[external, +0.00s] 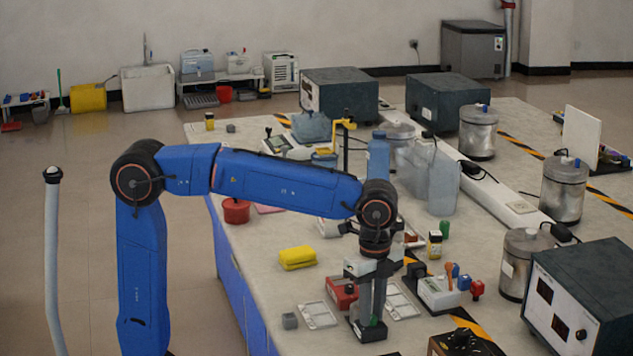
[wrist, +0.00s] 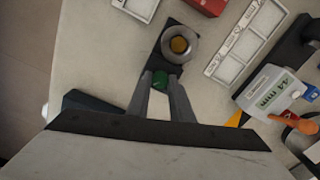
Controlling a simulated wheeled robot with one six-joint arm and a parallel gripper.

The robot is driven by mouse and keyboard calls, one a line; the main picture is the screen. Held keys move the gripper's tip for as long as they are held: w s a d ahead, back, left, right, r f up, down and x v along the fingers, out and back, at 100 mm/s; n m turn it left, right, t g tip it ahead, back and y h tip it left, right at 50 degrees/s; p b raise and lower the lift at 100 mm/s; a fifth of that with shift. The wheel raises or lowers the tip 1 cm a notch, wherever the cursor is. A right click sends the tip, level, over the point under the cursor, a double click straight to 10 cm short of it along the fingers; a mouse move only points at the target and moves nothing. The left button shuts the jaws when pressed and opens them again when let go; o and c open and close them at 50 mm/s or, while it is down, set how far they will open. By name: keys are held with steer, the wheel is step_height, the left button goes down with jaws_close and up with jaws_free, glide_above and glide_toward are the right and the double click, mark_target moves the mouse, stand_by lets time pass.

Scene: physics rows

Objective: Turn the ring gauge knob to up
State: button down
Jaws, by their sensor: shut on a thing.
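The ring gauge is a dark narrow base (external: 370,333) on the bench. In the wrist view it carries a grey metal ring (wrist: 193,41) around a yellow centre (wrist: 179,45). Its green knob (wrist: 160,79) sits at the near end of the base, between my fingertips. My gripper (wrist: 161,90) points down and is shut on this knob. In the external view my gripper (external: 373,312) is low over the base, and a bit of green (external: 374,321) shows between the fingers. The fingers hide part of the knob, and I cannot tell which way it points.
A red box (external: 342,292) and white trays (external: 402,301) stand close by.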

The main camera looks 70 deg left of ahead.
mark_target(372, 317)
steer(key=shift+m, duration=1.2)
steer(key=c, duration=1.6)
jaws_free()
steer(key=shift+o, duration=0.2)
steer(key=shift+r, duration=0.1)
step_height(372, 317, up, 17)
steer(key=shift+r, duration=0.1)
